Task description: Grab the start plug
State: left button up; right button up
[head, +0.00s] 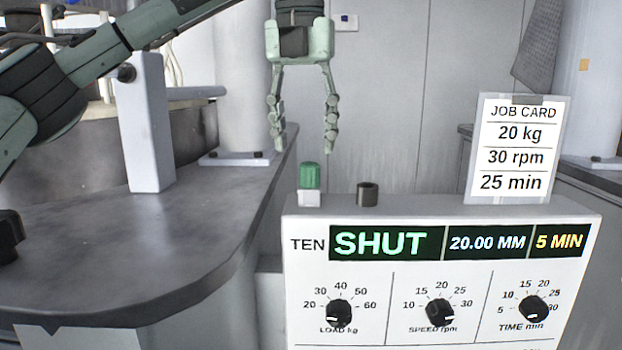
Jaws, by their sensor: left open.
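A green ribbed plug (310,175), which looks like the start plug, stands upright in a white holder (309,198) on the top left of the control panel (450,207). A short dark hollow socket (368,194) stands to its right on the same top edge. My left gripper (306,150) points down with its fingers apart and nothing between them. In the picture its fingertips are just above the green plug, one to each side. I cannot tell the exact depth between them. My right gripper is not in view.
A job card (516,150) reading 20 kg, 30 rpm, 25 min stands on the panel's right. The display (460,243) reads SHUT, 20.00 MM, 5 MIN, above three knobs. A grey bench (100,255) with a pale upright post (146,125) lies to the left.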

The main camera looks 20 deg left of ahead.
aim_at(309, 164)
pick_arm(q)
jog(key=f, duration=0.4)
jog(key=shift+w+d+f, duration=0.25)
jog(key=shift+w+f, duration=0.05)
jog(key=shift+f, duration=0.1)
grip_shut()
